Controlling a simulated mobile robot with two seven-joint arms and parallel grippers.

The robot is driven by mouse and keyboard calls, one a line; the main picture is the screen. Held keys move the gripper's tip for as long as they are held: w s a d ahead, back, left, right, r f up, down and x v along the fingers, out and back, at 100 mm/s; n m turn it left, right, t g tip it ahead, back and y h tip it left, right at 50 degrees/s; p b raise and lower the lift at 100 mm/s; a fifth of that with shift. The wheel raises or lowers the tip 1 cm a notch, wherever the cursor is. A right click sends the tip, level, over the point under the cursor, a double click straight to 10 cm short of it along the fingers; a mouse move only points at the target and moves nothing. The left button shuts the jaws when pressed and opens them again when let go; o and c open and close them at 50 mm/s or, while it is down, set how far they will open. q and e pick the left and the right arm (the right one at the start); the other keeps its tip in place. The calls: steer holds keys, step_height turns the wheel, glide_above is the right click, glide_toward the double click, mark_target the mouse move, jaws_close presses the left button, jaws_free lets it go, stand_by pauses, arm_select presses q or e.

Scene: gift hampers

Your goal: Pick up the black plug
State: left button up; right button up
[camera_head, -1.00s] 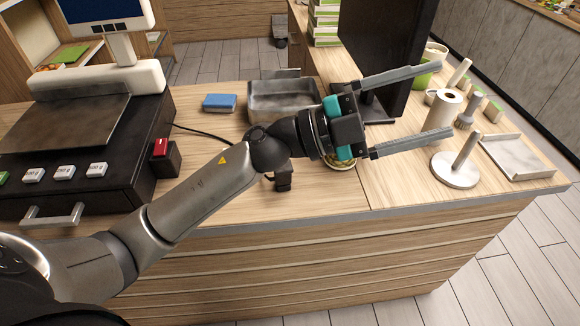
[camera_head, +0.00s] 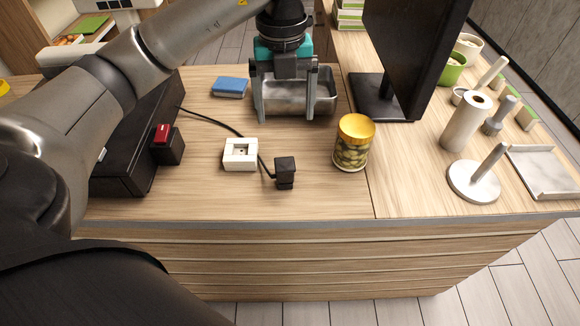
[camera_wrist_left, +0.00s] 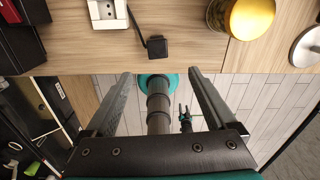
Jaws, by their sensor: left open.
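The black plug (camera_head: 285,172) stands on the wooden counter near its front edge, with its cable running back to the left. It also shows in the left wrist view (camera_wrist_left: 157,47), near the top, beyond the fingertips. A white socket block (camera_head: 240,154) sits just left of the plug. My left gripper (camera_head: 284,116) is open and empty, with its fingers pointing down, behind the plug in the head view. It also shows in the left wrist view (camera_wrist_left: 160,76), fingers spread apart.
A gold-lidded jar (camera_head: 354,143) stands right of the plug. A metal tray (camera_head: 325,92) is behind my left gripper. A blue sponge (camera_head: 229,87), a black box with a red switch (camera_head: 167,146) and a monitor (camera_head: 410,50) surround the area. Counter in front of the plug is clear.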

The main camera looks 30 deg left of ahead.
mark_target(285, 164)
arm_select(q)
steer(key=f, duration=1.5)
steer(key=shift+s, duration=0.2)
steer(key=shift+c, duration=0.3)
jaws_close()
